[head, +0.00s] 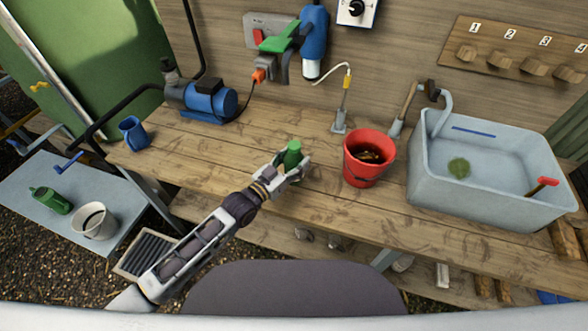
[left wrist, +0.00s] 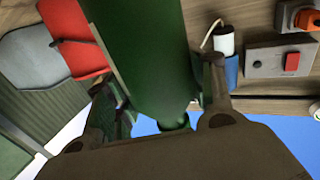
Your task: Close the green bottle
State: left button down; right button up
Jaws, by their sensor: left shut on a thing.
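A green bottle (head: 292,156) stands over the workbench between the fingers of my left gripper (head: 290,168), left of the red bucket. My left gripper is shut on it. In the left wrist view the green bottle (left wrist: 145,55) fills the middle as a large dark green cylinder, with a finger on either side. A narrower green end (left wrist: 175,122) shows near the palm. I cannot tell whether the bottle's top is capped, nor whether its base touches the bench. No separate cap is clearly seen. My right gripper is not in view.
A red bucket (head: 369,166) with dark contents stands right of the bottle. A grey sink (head: 480,208), a blue pump (head: 210,101) and a blue jug (head: 133,133) are on the wooden bench (head: 225,160). A green can (head: 50,200) and white pot (head: 93,222) sit lower left.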

pick_arm(q)
jog(key=shift+f, duration=0.1)
dwell(0.3)
jog(key=shift+f, duration=1.9)
jog(key=shift+f, duration=0.15)
jog(key=c, duration=0.6)
grip_release()
jog(key=shift+o, duration=0.2)
jog(key=shift+v, duration=6.05)
